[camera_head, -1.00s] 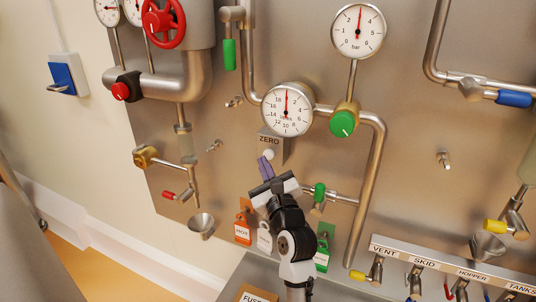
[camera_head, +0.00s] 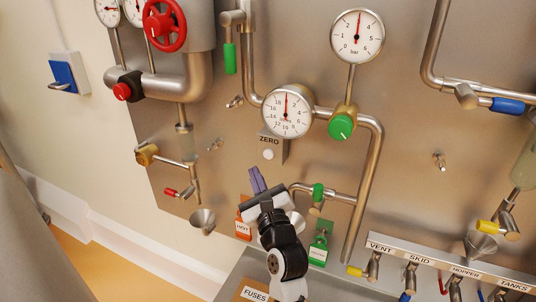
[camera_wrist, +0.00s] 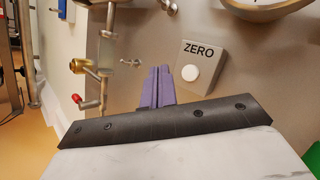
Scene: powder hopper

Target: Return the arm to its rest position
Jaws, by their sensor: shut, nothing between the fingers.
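My gripper (camera_head: 257,180) is in front of the metal panel in the head view, its purple fingers together and empty. It is below and a little left of the white button under the ZERO label (camera_head: 269,154), apart from it. In the wrist view the purple fingers (camera_wrist: 157,87) lie side by side, pointing at the panel. The ZERO box (camera_wrist: 199,66) with its round white button is to their right. My arm reaches up from the bottom of the head view and hides part of the hanging tags behind it.
A green tag (camera_head: 318,250) and a red HOT tag (camera_head: 243,225) hang beside my arm. A pipe with a green-handled valve (camera_head: 318,192) is close on the right. A small funnel (camera_head: 202,221) is on the left. The FUSES box (camera_head: 254,294) is low in front.

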